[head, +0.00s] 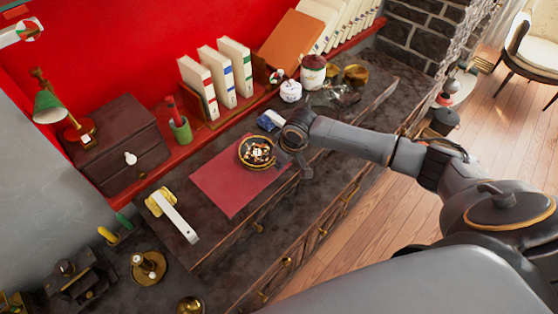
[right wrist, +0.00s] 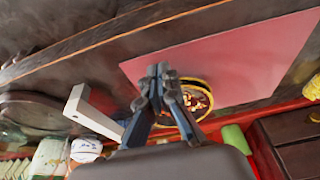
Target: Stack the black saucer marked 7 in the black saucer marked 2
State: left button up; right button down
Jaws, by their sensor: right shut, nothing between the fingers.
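A dark round saucer (head: 257,152) with a gold rim and a light-and-orange pattern lies on the red mat in the head view. It also shows in the right wrist view (right wrist: 196,99), partly covered by my fingers. I cannot read a number on it, nor tell whether it is one saucer or two stacked. No second black saucer shows apart from it. My right gripper (head: 304,170) is just right of the saucer, near the mat's right edge. In the right wrist view its fingertips (right wrist: 161,71) are together and empty. My left gripper is not in view.
The red mat (head: 223,186) is mostly bare on the dark cabinet top. A blue-and-white item (head: 270,120) lies behind the saucer. A white-and-gold object (head: 175,215) lies left.

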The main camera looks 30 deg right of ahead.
jog(key=s+b+v, duration=0.2)
jog(key=v, duration=0.9)
jog(key=s+a+f+n+y, duration=0.2)
jog(key=s+a+f, duration=0.4)
jog(key=s+a, duration=0.55)
jog(key=s+d+f+m+h, duration=0.15)
jog(key=s+d+m, duration=0.3)
jog(key=s, duration=0.65)
jog(key=s+d+f+h+b, duration=0.1)
jog(key=s+f+b, duration=0.1)
jog(key=f, duration=1.4)
jog(key=s+f+b, duration=0.1)
jog(key=s+f, duration=0.1)
jog(key=f, duration=1.3)
pick_arm(q)
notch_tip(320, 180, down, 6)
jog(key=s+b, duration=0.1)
jog(key=b, duration=0.1)
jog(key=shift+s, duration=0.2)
pick_arm(e)
jog(key=s+d+f+n+g, duration=0.1)
jog(key=s+d+f+g, duration=0.1)
jog(key=s+f, duration=1.3)
jog(key=shift+d+f, duration=0.6)
